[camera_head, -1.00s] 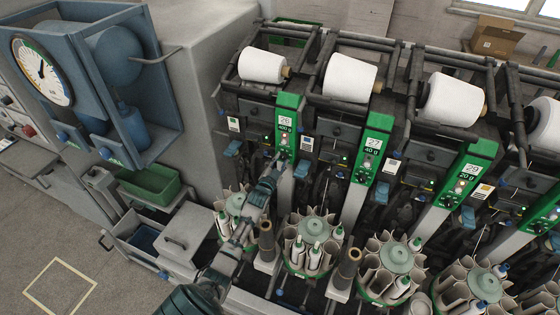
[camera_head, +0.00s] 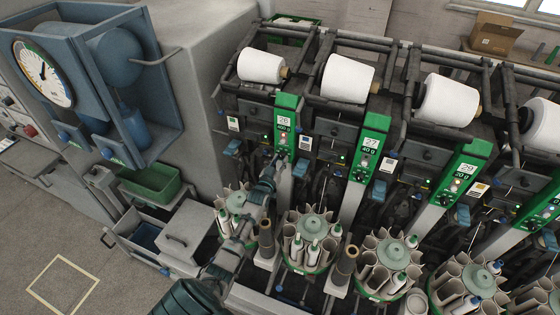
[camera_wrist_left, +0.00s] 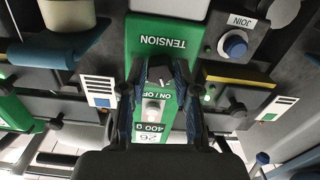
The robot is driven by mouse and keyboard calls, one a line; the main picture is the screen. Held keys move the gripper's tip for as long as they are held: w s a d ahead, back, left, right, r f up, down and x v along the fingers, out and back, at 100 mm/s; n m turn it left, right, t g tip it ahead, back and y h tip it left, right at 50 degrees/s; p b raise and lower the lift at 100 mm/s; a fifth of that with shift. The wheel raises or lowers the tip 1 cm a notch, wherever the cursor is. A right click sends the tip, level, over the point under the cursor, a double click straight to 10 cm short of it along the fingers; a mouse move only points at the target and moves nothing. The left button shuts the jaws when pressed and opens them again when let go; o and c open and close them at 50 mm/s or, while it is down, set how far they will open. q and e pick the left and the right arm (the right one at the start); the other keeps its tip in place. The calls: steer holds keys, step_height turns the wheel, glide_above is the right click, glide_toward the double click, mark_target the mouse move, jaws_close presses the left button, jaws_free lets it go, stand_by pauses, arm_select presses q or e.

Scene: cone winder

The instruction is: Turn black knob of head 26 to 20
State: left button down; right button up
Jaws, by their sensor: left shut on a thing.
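The green panel of head 26 (camera_head: 287,112) carries a white label reading 26 and 400 g, a small light and an ON/OFF button. In the left wrist view the panel shows upside down, with the word TENSION (camera_wrist_left: 163,42) beyond my fingertips. My left gripper (camera_head: 278,157) is at the lower part of this panel. In the wrist view, the left gripper (camera_wrist_left: 159,72) is shut on the black knob (camera_wrist_left: 160,76), with one finger on each side. The fingers hide most of the knob, and its setting cannot be read. My right gripper is not in view.
White cones (camera_head: 348,78) sit above. Round bobbin magazines (camera_head: 312,228) stand below, close to my left arm. In the wrist view a blue JOIN button (camera_wrist_left: 235,45) is beside the panel.

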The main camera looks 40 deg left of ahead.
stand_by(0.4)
arm_select(q)
steer(key=c, duration=0.8)
jaws_free()
steer(key=shift+c, duration=0.2)
steer(key=shift+a, duration=0.1)
steer(key=v, duration=0.7)
steer(key=shift+s, duration=0.25)
